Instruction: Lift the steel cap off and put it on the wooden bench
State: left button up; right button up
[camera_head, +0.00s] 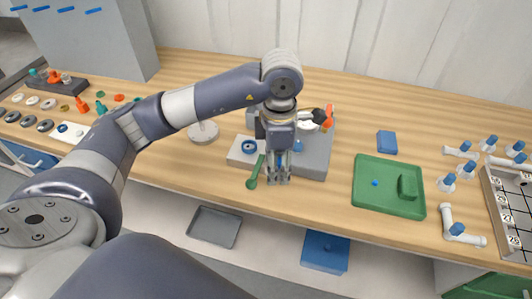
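My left gripper (278,179) points down over the front of the bench, before a grey block (314,160). Its fingers look close together; the gap between them is too small to judge, and I see nothing clearly held. A pale round disc with a short upright post (203,132) stands on the wooden bench (340,189), left of the gripper. On and behind the grey block are a white round part, a black part and an orange part (328,117), partly hidden by my arm. I cannot tell which part is the steel cap. My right gripper is not in view.
A white plate with a blue ring (246,150) and a green spoon-shaped tool (254,175) lie beside the gripper. A green tray (360,197), a blue box (387,142) and white pipe fittings (461,228) stand to the right. Bare bench lies between block and tray.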

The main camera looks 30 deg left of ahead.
pick_arm(q)
jog(key=shift+s+d+r, duration=0.25)
jog(key=shift+s+d, duration=0.05)
jog(key=shift+d, duration=0.2)
jog(key=shift+s+r+p, duration=0.1)
jog(key=shift+r+p, duration=0.7)
jog(key=shift+r, duration=0.55)
